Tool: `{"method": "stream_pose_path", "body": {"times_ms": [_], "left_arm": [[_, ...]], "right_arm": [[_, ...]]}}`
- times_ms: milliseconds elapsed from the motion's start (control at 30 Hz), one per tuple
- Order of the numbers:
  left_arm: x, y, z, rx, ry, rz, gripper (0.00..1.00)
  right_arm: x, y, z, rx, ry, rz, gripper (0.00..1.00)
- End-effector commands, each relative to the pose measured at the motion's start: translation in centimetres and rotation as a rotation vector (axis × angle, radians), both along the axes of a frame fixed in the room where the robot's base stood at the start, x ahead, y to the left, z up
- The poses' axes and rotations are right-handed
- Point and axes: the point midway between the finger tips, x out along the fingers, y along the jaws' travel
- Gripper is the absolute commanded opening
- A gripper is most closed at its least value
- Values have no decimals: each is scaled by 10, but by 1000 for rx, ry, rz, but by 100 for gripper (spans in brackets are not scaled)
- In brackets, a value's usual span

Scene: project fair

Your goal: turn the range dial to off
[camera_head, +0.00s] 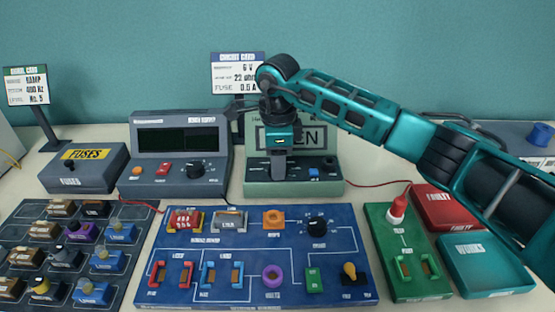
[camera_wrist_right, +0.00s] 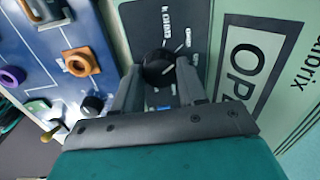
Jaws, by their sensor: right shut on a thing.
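The range dial (camera_wrist_right: 158,67) is a round black knob on the dark panel of the pale green meter (camera_head: 292,188). White labels surround it in the right wrist view, too small to read surely. My right gripper (camera_wrist_right: 160,84) is shut on the dial, one finger on each side. In the head view my right gripper (camera_head: 279,172) points down at the meter's panel and hides the dial. I cannot tell which label the dial points at. The meter's display (camera_wrist_right: 247,65) reads "OPEN", partly covered by my arm in the head view. My left gripper is not in view.
A blue button (camera_head: 314,172) sits right of the gripper on the meter's panel. A grey bench supply (camera_head: 178,187) stands to the left. A blue circuit board (camera_head: 250,250) lies in front. A green tester (camera_head: 405,265) and red tray (camera_head: 445,207) are at right.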

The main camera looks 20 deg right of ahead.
Motion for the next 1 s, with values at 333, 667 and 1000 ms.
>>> {"method": "stream_pose_path", "body": {"times_ms": [333, 667, 1000], "left_arm": [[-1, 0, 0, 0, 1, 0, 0], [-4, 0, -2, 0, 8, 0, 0], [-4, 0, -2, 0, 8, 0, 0]], "right_arm": [[0, 0, 0, 0, -1, -20, 11], [1, 0, 1, 0, -1, -198, 11], [1, 1, 1, 0, -1, -450, 11]]}}
